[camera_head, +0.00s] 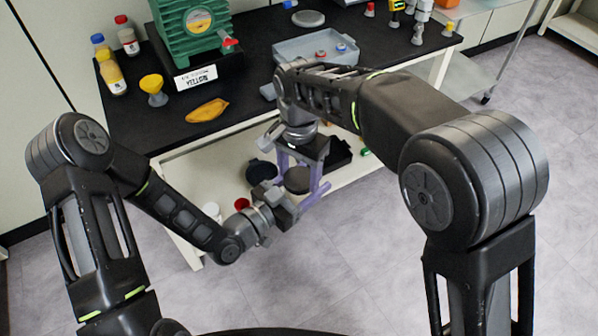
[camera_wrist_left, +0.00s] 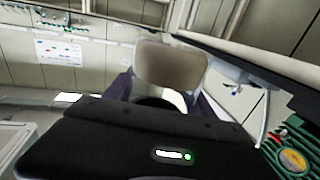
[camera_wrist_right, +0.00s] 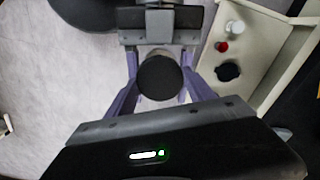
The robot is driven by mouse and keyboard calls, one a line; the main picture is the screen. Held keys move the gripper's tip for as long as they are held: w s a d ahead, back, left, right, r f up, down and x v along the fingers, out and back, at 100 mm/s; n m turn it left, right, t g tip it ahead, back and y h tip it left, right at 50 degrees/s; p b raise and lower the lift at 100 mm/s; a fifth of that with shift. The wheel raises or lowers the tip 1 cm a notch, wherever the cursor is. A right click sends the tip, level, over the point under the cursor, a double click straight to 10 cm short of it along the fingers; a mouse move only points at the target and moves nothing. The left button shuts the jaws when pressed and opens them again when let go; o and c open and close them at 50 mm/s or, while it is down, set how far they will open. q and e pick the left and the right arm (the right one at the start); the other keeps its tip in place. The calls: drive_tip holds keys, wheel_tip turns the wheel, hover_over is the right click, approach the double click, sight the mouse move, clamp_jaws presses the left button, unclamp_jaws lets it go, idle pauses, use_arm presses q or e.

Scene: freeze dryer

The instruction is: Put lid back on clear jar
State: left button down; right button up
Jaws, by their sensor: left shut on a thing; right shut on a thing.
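The dark round lid (camera_head: 297,180) is between the purple fingers of my right gripper (camera_head: 301,172), which points down from above and is shut on it. The right wrist view shows the lid (camera_wrist_right: 160,77) as a dark disc. My left gripper (camera_head: 303,199) comes in low from the left and is shut on the jar. In the left wrist view the jar (camera_wrist_left: 170,65) is a pale, see-through body between purple fingers. The two grippers are close together in front of the table. In the head view the jar is mostly hidden; I cannot tell whether lid and jar touch.
The black table (camera_head: 255,65) holds a green machine (camera_head: 192,28), bottles (camera_head: 112,75), a yellow funnel (camera_head: 153,88) and a grey tray (camera_head: 316,50). A lower white shelf (camera_head: 190,178) carries a red cup (camera_head: 242,204) and a white container (camera_head: 211,210). Open floor lies in front.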

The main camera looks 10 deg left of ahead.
drive_tip(key=o, duration=1.6)
drive_tip(key=shift+o, duration=0.2)
drive_tip(key=shift+r, duration=3.75)
drive_tip(key=w+d+f, duration=0.5)
drive_tip(key=d+f, duration=0.3)
drive_tip(key=f, duration=0.2)
drive_tip(key=s+d+f+n+y, duration=0.1)
drive_tip(key=s+d+f, duration=0.25)
drive_tip(key=f, duration=0.55)
drive_tip(key=s+d+f+n+y, duration=0.15)
drive_tip(key=d+f, duration=0.25)
drive_tip(key=f, duration=0.4)
drive_tip(key=s+a+f+y, duration=0.1)
drive_tip(key=s+f, duration=0.4)
drive_tip(key=s, duration=0.5)
drive_tip(key=s+a+f+n, duration=0.1)
drive_tip(key=s+f, duration=0.4)
drive_tip(key=s, duration=0.5)
drive_tip(key=shift+t+y, duration=0.35)
drive_tip(key=shift+t, duration=0.05)
